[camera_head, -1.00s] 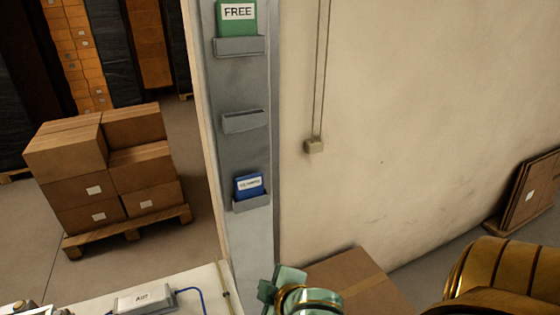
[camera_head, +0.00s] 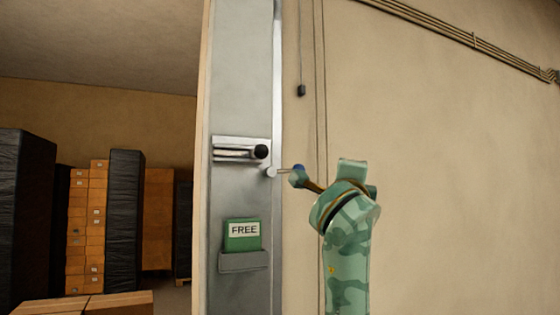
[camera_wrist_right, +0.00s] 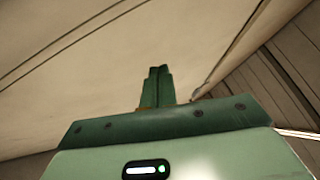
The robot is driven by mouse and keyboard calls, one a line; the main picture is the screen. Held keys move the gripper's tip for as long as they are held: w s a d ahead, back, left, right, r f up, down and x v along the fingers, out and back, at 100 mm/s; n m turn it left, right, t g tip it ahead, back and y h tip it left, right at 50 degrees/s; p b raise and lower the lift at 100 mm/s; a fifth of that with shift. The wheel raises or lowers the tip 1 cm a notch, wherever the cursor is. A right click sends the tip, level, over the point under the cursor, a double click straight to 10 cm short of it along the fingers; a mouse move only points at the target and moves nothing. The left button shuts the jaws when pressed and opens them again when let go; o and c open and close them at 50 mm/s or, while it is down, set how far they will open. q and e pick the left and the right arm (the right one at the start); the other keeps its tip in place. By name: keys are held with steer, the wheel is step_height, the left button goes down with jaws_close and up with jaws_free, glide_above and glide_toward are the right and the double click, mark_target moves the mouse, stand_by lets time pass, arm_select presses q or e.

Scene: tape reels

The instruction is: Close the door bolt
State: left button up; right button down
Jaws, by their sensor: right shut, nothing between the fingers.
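The door bolt (camera_head: 232,150) is a pale metal bar in a plate on the upper part of the grey door panel (camera_head: 232,195) in the head view. Its black knob (camera_head: 261,152) sits at the plate's right end. My right gripper (camera_head: 297,179) is right of and a little below the knob, apart from it, beside a thin rod with a blue end. In the wrist view its green fingers (camera_wrist_right: 158,75) are shut together with nothing between them. The bolt does not show there. My left gripper is not in view.
A green FREE card (camera_head: 243,235) stands in a holder (camera_head: 243,262) lower on the panel. A cord with a dark end (camera_head: 301,90) hangs before the beige wall (camera_head: 450,150). Stacked boxes (camera_head: 88,230) stand left.

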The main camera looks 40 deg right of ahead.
steer(key=a+r+n+t+y, duration=0.5)
steer(key=a+n+t+y, duration=0.25)
steer(key=y, duration=0.55)
steer(key=w+a+r+p, duration=0.1)
steer(key=w+p, duration=0.4)
steer(key=w, duration=0.6)
steer(key=shift+w+n+g+p, duration=0.15)
steer(key=shift+n+g+p, duration=0.2)
steer(key=shift+n, duration=0.1)
steer(key=shift+d, duration=0.15)
